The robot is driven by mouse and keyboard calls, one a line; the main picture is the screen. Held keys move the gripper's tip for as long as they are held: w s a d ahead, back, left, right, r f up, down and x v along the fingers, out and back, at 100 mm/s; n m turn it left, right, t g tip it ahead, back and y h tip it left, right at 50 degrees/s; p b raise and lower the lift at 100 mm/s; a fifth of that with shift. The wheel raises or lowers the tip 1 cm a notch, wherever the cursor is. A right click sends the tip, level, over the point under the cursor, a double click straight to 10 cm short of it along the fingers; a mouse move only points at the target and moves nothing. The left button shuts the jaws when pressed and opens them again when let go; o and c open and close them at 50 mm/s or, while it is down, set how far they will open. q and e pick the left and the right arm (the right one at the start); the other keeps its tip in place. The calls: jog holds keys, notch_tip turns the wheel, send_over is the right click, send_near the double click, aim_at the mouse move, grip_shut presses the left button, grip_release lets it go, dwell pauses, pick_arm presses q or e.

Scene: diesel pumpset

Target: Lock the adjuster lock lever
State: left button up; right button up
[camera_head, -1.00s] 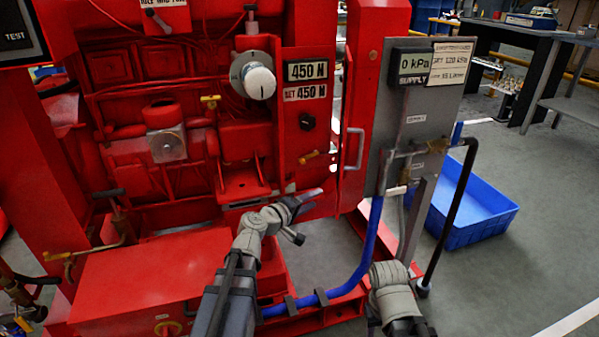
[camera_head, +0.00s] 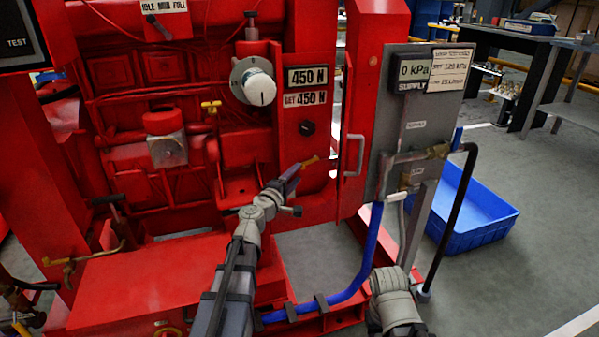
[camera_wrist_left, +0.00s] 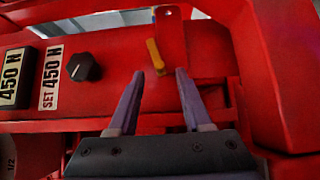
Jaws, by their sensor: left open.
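The adjuster lock lever is a small yellow lever (camera_head: 311,161) on the red panel, below a black knob. In the left wrist view the lever (camera_wrist_left: 154,54) lies just ahead of my left fingertips, nearly in line with the gap between them. My left gripper (camera_wrist_left: 160,73) is open and empty, with its two fingers either side of that line. In the head view my left gripper (camera_head: 296,170) is just below and left of the lever and partly overlaps it. I cannot tell whether it touches.
The black knob (camera_head: 307,128) sits under the 450 N displays (camera_head: 307,76). A grab handle (camera_head: 353,155) and the grey supply panel (camera_head: 412,130) stand to the right. A blue hose (camera_head: 369,250) runs below. A blue crate (camera_head: 470,205) is on the floor.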

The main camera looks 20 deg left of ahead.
aim_at(302, 168)
pick_arm(q)
jog(key=shift+w+d, duration=0.15)
jog(key=shift+w, duration=0.65)
jog(key=shift+w+d, duration=0.15)
jog(key=shift+w, duration=0.6)
grip_shut()
